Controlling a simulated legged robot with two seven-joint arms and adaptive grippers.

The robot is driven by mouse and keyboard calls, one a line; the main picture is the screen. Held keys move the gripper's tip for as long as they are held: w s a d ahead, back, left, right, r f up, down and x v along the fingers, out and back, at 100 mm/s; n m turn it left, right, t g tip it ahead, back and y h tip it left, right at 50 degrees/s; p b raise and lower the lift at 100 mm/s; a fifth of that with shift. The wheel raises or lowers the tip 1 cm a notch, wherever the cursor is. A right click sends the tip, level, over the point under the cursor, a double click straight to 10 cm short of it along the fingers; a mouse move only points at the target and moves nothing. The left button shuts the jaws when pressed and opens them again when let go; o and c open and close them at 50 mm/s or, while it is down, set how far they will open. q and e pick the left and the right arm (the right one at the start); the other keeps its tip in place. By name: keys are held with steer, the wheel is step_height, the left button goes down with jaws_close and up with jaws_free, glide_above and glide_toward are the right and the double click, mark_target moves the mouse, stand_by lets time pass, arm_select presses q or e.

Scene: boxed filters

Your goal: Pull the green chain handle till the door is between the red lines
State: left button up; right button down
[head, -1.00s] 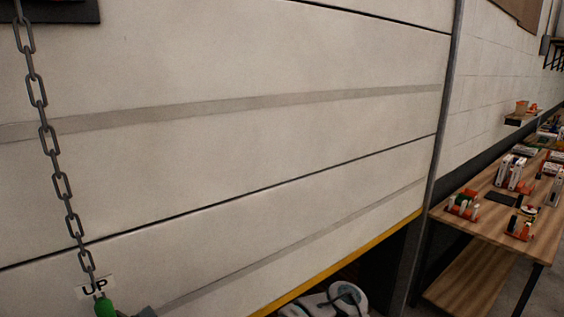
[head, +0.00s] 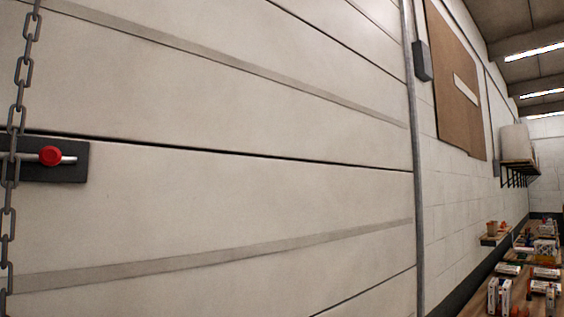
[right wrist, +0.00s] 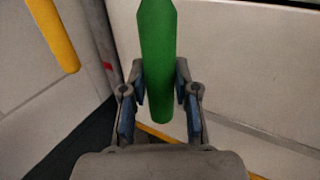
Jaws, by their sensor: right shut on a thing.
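In the right wrist view the green chain handle (right wrist: 157,60) hangs upright between the fingers of my right gripper (right wrist: 160,78), which is shut on it. The pale panelled door (head: 240,200) fills most of the head view. The metal chain (head: 17,90) runs down its left edge. The door's yellow bottom edge (right wrist: 245,172) shows behind the gripper in the right wrist view. A small red mark (right wrist: 107,66) shows on the grey upright there; I cannot tell whether a second one is hidden. My left gripper and the door's bottom edge are out of the head view.
A black latch plate with a red knob (head: 50,156) is on the door at left. A yellow bar-like thing (right wrist: 52,35) hangs at upper left in the right wrist view. Tables with boxes (head: 500,295) stand at lower right, beyond the grey door rail (head: 413,150).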

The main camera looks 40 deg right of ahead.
step_height(320, 180, down, 9)
steer(key=b, duration=0.6)
steer(key=shift+f, duration=0.2)
stand_by(1.1)
step_height(320, 180, up, 11)
steer(key=p, duration=0.8)
steer(key=shift+w+f+p, duration=0.1)
steer(key=shift+p, duration=0.2)
steer(key=shift+r, duration=0.4)
jaws_free()
steer(key=shift+w+f, duration=0.1)
steer(key=shift+w, duration=0.05)
steer(key=shift+s, duration=0.2)
